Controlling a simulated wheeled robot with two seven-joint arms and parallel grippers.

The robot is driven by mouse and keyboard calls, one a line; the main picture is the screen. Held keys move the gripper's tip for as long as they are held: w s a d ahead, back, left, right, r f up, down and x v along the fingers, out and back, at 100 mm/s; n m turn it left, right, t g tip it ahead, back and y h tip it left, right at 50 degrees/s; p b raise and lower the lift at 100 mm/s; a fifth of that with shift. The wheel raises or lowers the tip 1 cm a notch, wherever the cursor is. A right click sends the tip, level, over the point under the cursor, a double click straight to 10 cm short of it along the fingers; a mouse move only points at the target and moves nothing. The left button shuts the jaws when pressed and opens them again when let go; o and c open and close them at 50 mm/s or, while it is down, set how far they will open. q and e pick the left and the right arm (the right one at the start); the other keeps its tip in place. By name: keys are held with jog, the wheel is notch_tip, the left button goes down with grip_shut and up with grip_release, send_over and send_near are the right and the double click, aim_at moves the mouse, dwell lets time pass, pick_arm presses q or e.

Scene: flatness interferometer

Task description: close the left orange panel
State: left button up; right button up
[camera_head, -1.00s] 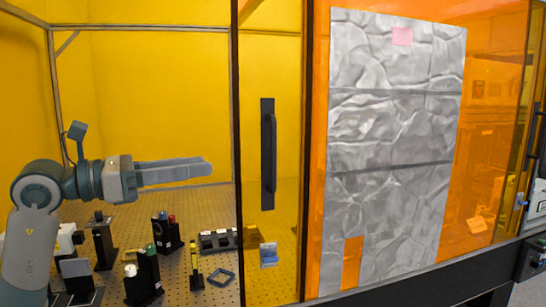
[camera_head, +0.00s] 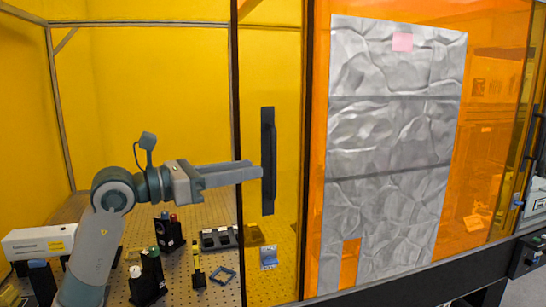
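The left orange panel (camera_head: 285,75) is a see-through amber sheet in a dark frame, left of the foil-covered panel. A tall black handle (camera_head: 268,190) is on it. To the panel's left, the enclosure's front is open. My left gripper (camera_head: 258,172) comes in from the left, with its fingers pointing right and level. Its fingertips meet the handle's left edge in the picture at mid height; I cannot tell whether they touch. The fingers overlap from this side, so their gap is hidden. My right gripper is not in view.
A perforated optical table (camera_head: 205,285) inside holds several black mounts, such as one with a red top (camera_head: 172,232), and a white box (camera_head: 40,243) at left. The foil-covered panel (camera_head: 390,150) stands right of the orange panel. A dark post (camera_head: 235,120) borders the opening.

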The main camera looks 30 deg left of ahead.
aim_at(267, 165)
pick_arm(q)
jog(key=p+x, duration=0.2)
jog(key=x, duration=0.3)
jog(key=shift+w+d+r, duration=0.15)
jog(key=shift+w+d, duration=0.05)
jog(key=shift+w, duration=0.05)
jog(key=shift+p+x, duration=0.35)
jog(key=shift+x, duration=0.5)
grip_shut()
